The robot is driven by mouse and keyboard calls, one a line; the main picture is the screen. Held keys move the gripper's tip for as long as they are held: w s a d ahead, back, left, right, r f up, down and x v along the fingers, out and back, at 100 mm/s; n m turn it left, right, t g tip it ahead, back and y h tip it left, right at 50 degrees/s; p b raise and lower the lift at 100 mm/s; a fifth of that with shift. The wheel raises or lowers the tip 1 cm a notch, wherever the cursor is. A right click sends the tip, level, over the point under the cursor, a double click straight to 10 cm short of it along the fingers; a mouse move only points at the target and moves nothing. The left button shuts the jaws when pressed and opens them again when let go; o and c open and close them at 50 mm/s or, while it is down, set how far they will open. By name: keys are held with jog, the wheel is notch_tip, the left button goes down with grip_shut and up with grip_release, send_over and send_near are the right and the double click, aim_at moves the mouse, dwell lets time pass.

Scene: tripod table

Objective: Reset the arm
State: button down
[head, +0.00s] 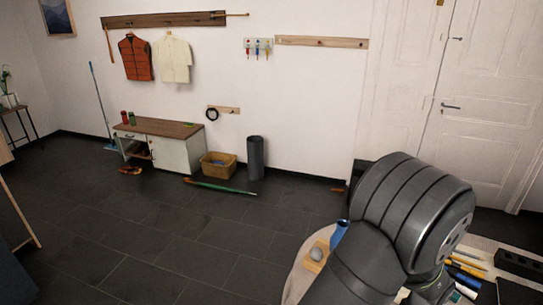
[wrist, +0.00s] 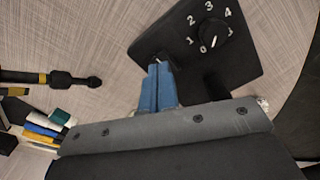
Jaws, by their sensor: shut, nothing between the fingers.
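My gripper (wrist: 159,68) shows in the wrist view as two blue fingers pressed together, with nothing between them. The fingers point toward a black plate with a numbered dial (wrist: 215,37), and their tips overlap its near edge in the picture. I cannot tell whether they touch it. In the head view my dark arm fills the lower right, and I cannot make out the gripper's fingers with certainty there.
A pale table (head: 297,282) lies under my arm, with a grey round object (head: 316,254) on it. Several pens (head: 466,265) and a black box (head: 519,264) are at right. A black and yellow tool (wrist: 50,78) lies left of the fingers. A bench (head: 165,129) stands across the room.

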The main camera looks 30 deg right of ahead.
jog(key=shift+f, duration=0.55)
jog(key=shift+r, duration=0.15)
